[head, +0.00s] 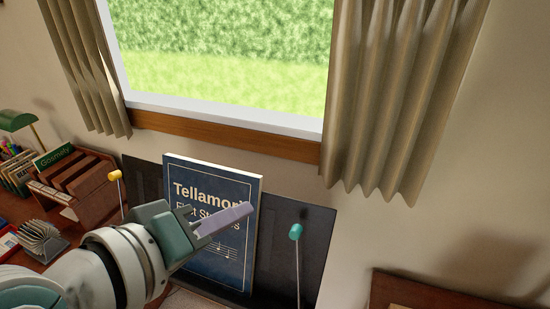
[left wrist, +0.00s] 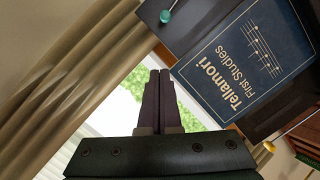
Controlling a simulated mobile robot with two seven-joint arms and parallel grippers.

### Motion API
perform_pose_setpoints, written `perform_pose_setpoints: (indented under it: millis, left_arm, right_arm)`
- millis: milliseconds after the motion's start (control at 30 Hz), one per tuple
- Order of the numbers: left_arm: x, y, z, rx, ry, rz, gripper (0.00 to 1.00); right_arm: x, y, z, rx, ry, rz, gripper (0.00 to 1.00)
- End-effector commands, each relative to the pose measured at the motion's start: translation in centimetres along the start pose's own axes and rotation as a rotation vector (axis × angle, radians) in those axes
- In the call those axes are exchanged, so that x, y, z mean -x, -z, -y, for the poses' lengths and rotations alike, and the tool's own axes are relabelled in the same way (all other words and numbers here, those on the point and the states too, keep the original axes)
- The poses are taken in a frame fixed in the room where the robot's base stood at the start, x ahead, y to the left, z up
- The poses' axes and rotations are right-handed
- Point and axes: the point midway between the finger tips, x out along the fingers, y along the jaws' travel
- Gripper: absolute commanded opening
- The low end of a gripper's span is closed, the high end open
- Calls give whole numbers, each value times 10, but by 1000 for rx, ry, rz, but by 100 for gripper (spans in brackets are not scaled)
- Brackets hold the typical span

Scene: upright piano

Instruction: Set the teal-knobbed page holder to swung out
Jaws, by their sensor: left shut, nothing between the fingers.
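The teal-knobbed page holder (head: 296,233) is a thin rod with a teal knob, standing upright to the right of the blue music book. Its knob also shows in the left wrist view (left wrist: 165,16), near the top. A yellow-knobbed holder (head: 116,177) stands to the left of the book. The book, titled Tellamori First Studies (head: 185,180), leans on the dark music desk (head: 318,225). My left gripper (head: 243,212) is shut and empty in front of the book, to the left of the teal knob and apart from it. My right gripper is not in view.
A wooden rack of books (head: 95,178), a metal file holder (head: 40,238) and a green lamp (head: 22,119) stand at the left. A beige curtain (head: 390,100) hangs beside the window above. The wall to the right of the desk is bare.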

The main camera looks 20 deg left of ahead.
Motion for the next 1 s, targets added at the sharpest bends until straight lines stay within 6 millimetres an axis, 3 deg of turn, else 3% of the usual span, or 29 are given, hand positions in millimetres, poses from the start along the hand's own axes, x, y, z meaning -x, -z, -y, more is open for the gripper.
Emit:
perform_pose_setpoints:
  millis: [100, 300, 800, 1000]
  left_arm:
    - [18, -1, 2, 1, 2, 1, 0]
    - [32, 0, 1, 0, 0, 0, 0]
    - [33, -1, 0, -5, 2, 4, 0]
    - [47, -25, 10, -227, 96, 165, 0]
  right_arm:
    - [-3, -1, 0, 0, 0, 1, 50]
    - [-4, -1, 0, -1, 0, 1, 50]
    - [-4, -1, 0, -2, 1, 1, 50]
    - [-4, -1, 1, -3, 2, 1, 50]
